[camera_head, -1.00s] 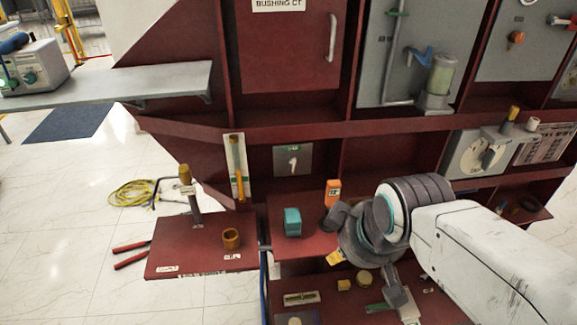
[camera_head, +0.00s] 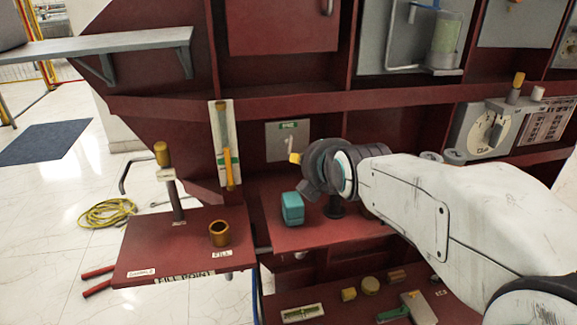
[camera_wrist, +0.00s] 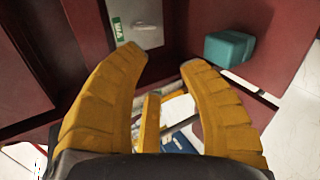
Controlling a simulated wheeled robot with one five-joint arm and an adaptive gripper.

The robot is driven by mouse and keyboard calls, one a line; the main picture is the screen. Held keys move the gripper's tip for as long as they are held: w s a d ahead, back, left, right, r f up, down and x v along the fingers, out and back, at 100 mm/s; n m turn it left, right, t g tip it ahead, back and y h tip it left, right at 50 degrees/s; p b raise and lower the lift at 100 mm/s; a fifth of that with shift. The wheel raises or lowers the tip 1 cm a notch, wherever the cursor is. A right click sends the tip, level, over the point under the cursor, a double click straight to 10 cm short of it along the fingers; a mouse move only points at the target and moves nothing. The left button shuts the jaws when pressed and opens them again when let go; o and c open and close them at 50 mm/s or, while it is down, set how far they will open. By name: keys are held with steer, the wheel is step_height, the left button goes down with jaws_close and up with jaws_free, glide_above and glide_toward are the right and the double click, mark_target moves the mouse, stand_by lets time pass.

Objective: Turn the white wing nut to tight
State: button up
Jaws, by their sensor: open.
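A small white piece, which looks like the wing nut, is on a grey plate (camera_head: 274,150) with a green label on the red panel. In the head view the white piece (camera_head: 289,146) is partly hidden by my gripper. In the wrist view the white piece (camera_wrist: 148,27) shows on the plate at the top, beyond the fingertips. My gripper (camera_head: 295,158) is at the plate's lower right in the head view. In the wrist view its yellow fingers (camera_wrist: 166,72) are spread apart with nothing gripped between them. I cannot tell how far the wing nut is turned.
A teal block (camera_head: 292,208) stands on the red shelf below the plate. A yellow gauge strip (camera_head: 225,150) is on the panel to the left. A side shelf (camera_head: 150,255) holds a brown cup (camera_head: 219,233) and a post. Small parts lie on the lower shelf (camera_head: 345,310).

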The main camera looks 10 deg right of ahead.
mark_target(287, 137)
steer(key=shift+w+f+n+t+b, duration=0.95)
steer(key=shift+w+n+b, duration=1.45)
steer(key=shift+w, duration=0.8)
steer(key=shift+w+f+n+t+b, duration=1)
steer(key=shift+w+n+b, duration=1.4)
steer(key=shift+w, duration=0.8)
steer(key=shift+w+f+n+t+b, duration=0.95)
steer(key=shift+w+n+b, duration=1.15)
steer(key=shift+w+b, duration=0.85)
steer(key=shift+o, duration=0.3)
steer(key=shift+w, duration=0.25)
steer(key=shift+r+p, duration=0.1)
steer(key=shift+p, duration=0.2)
jaws_close()
